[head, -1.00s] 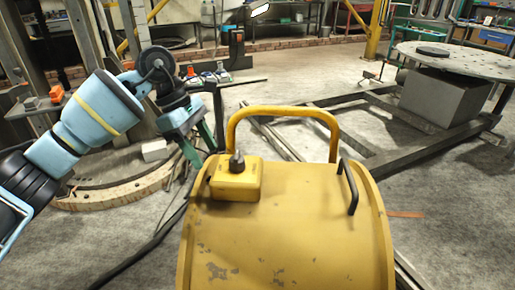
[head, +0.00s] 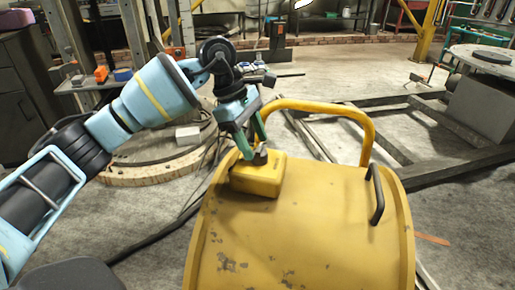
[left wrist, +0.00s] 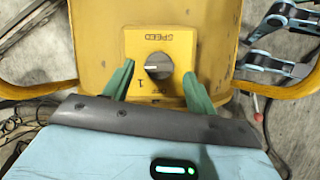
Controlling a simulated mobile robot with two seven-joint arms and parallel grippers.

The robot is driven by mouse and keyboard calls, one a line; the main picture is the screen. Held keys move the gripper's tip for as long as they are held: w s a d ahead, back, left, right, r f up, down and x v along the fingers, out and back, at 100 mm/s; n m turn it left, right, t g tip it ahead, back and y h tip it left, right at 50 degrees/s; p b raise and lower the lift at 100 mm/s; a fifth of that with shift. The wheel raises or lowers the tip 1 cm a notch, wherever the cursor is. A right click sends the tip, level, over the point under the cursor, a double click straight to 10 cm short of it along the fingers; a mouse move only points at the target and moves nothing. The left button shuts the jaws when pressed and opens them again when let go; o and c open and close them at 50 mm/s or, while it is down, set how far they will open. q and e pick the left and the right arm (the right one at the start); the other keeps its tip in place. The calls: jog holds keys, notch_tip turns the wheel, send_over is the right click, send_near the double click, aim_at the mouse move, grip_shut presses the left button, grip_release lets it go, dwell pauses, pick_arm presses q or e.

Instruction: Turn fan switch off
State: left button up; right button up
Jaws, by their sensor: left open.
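The yellow fan (head: 310,225) stands on the floor in the head view, with a worn drum-shaped body. On its top left sits a yellow switch box (head: 262,180) with a dark knob (head: 261,156). In the left wrist view the box (left wrist: 161,45) is marked "SPEED", and its round knob (left wrist: 158,66) has a light bar lying sideways. My left gripper (head: 254,152) is open at the knob; its green fingers (left wrist: 158,84) stand apart to either side of the knob in the wrist view. I cannot tell whether they touch it. My right gripper is not in view.
A yellow tube handle (head: 330,108) arches behind the switch box. A black grip (head: 375,195) is on the fan's right side. Steel beams (head: 450,135) lie on the floor behind, and a dark cable (head: 150,245) runs at the left.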

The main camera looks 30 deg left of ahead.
pick_arm(q)
jog(key=shift+x, duration=0.95)
jog(key=shift+d+f, duration=0.1)
jog(key=shift+f, duration=0.1)
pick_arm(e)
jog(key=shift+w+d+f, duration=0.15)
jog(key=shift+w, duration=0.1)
pick_arm(q)
jog(key=shift+c, duration=0.6)
jog(key=c, duration=0.8)
jog(key=shift+c, duration=0.2)
